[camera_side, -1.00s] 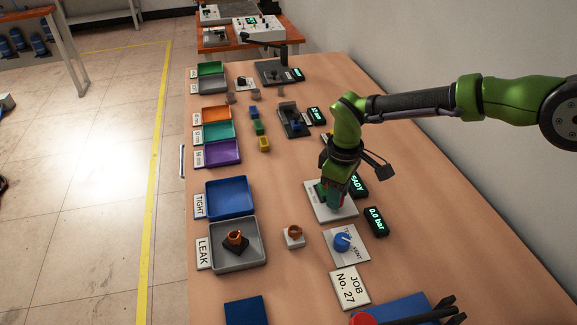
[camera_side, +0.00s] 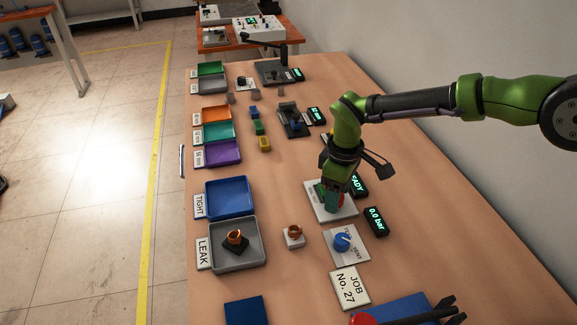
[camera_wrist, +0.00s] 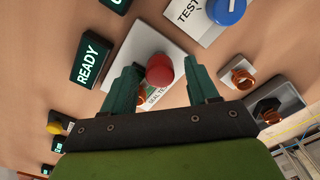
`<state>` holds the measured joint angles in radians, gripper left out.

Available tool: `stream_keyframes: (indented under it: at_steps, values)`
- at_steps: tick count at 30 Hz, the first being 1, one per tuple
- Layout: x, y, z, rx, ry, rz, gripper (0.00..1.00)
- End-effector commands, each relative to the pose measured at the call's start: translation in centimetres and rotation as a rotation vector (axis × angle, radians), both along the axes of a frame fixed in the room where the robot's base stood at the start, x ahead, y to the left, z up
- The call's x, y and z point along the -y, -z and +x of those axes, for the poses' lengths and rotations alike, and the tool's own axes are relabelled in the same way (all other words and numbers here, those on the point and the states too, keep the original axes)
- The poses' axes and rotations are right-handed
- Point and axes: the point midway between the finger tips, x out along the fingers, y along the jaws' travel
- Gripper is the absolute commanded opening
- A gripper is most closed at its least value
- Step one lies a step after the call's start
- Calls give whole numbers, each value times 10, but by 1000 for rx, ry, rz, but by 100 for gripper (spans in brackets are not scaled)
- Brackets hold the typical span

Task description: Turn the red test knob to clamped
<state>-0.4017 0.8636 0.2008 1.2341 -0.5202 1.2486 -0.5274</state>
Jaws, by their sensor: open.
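The red test knob (camera_wrist: 160,70) is on a white plate (camera_wrist: 134,40) in the wrist view, between the two open fingers of my gripper (camera_wrist: 162,84). The fingers appear apart from the knob on both sides. An orange-brown fitting shows partly beside the knob on the same plate. In the side view my gripper (camera_side: 331,199) points down over the white plate (camera_side: 345,214) and covers most of the knob, of which a red edge (camera_side: 341,201) shows. The knob's pointer and clamped marking cannot be read.
A display reading READY (camera_wrist: 90,60) stands beside the plate. A blue knob (camera_side: 342,242) on a white panel and a 0.0 bar display (camera_side: 376,220) are close by. A copper fitting (camera_side: 294,231) sits on a small white block. A grey LEAK tray (camera_side: 221,261) holds another fitting.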

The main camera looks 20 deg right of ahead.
Motion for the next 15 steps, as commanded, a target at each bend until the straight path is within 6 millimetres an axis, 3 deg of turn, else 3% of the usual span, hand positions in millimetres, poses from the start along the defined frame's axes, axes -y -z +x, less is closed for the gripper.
stream_keyframes:
  at_steps: [5,15]
  values:
    - [0,-20,1,5,-1,1,59]
    - [-1,-101,1,6,-1,2,59]
